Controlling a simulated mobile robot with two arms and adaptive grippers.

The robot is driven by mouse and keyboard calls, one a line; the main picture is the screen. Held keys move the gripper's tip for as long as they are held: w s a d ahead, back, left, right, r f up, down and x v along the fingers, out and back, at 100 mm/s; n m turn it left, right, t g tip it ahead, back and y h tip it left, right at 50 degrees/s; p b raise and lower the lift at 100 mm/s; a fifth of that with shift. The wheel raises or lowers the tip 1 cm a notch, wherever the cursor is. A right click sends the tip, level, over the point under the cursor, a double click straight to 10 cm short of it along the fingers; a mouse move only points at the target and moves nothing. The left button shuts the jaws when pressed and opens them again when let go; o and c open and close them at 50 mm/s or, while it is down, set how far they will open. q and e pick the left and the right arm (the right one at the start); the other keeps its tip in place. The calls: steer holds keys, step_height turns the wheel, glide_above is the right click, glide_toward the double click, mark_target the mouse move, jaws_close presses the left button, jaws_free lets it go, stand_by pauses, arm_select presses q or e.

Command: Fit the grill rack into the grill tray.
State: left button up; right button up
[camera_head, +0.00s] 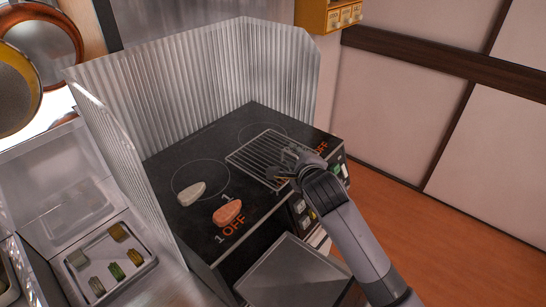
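The grill rack (258,153) is a silver wire grid. It lies over the right side of the black stove top (180,162), slightly askew to it. My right gripper (284,168) is at the rack's near right part, overlapping its bars. I cannot tell whether its small fingers are shut on the rack or only beside it. What seems to be the grill tray (292,276) is a flat grey pan, drawn out below the stove front at the bottom of the picture. My arm hides part of the stove front. My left gripper is not in view.
A whitish piece (191,192) and a reddish-brown piece (228,212) lie on the stove's left half. A corrugated metal guard (215,75) walls the stove's back and left. A tray with several small items (110,265) is at lower left. Wooden floor (450,240) is clear at right.

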mark_target(289, 153)
steer(key=shift+w+f, duration=0.1)
steer(key=shift+w, duration=0.15)
steer(key=shift+w+a+f, duration=0.1)
steer(key=shift+w, duration=0.1)
steer(key=shift+x, duration=2.35)
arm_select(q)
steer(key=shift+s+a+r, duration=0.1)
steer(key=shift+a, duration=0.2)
arm_select(e)
steer(key=shift+s+a+f, duration=0.15)
steer(key=shift+a+f, duration=0.05)
steer(key=shift+c, duration=0.5)
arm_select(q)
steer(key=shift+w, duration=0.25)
arm_select(e)
jaws_close()
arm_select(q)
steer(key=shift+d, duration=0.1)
